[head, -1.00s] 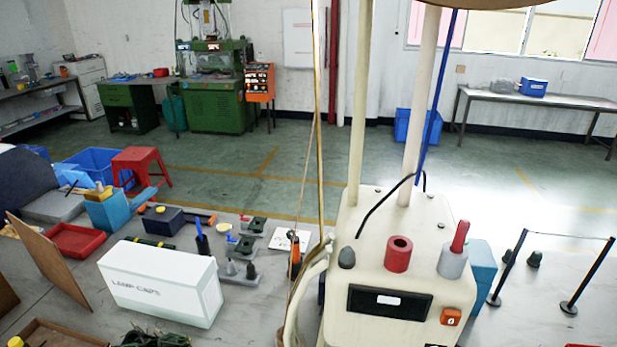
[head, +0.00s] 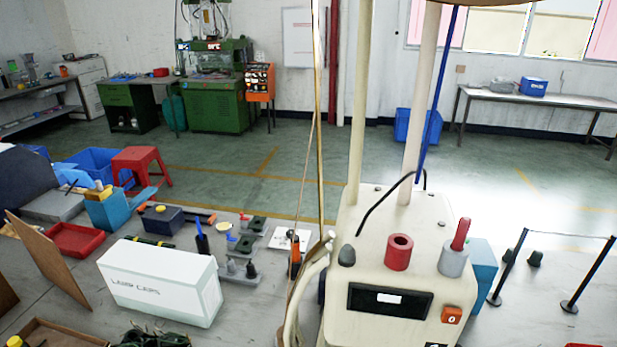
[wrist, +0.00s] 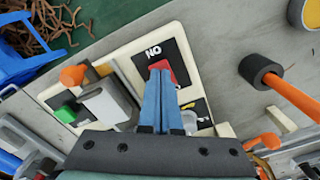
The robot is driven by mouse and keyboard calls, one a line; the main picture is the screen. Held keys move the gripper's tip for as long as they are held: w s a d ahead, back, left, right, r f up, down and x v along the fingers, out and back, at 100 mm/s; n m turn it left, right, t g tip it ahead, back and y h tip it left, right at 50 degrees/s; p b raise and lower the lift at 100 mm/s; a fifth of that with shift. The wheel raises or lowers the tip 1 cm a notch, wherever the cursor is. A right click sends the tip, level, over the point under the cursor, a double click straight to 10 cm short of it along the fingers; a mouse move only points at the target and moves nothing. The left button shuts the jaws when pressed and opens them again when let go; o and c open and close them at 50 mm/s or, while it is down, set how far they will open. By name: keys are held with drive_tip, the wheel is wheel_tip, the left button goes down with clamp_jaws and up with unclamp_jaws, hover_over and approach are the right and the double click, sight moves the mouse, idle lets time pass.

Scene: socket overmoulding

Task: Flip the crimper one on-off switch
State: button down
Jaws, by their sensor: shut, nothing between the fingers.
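In the wrist view, a red on-off switch (wrist: 182,73) sits on a black plate (wrist: 152,50) with white lettering that reads ON upside down. The plate is on a cream machine panel (wrist: 125,62). My gripper (wrist: 162,72) has two blue fingers side by side, shut and empty. Their tips are over the switch and hide much of it; I cannot tell whether they touch it or which way it is tipped. My gripper does not show in the head view.
In the wrist view, an orange knob (wrist: 72,75), a green button (wrist: 65,114) and a grey block (wrist: 106,104) lie left of the fingers. A black collar with an orange rod (wrist: 290,92) is to the right. The head view shows a cream machine (head: 350,270) and a white box (head: 160,283).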

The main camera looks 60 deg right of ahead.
drive_tip(key=shift+f+b, duration=0.4)
drive_tip(key=shift+f, duration=0.25)
idle(0.3)
wheel_tip(320, 180, up, 7)
drive_tip(key=p, duration=0.7)
drive_tip(key=shift+p, duration=0.4)
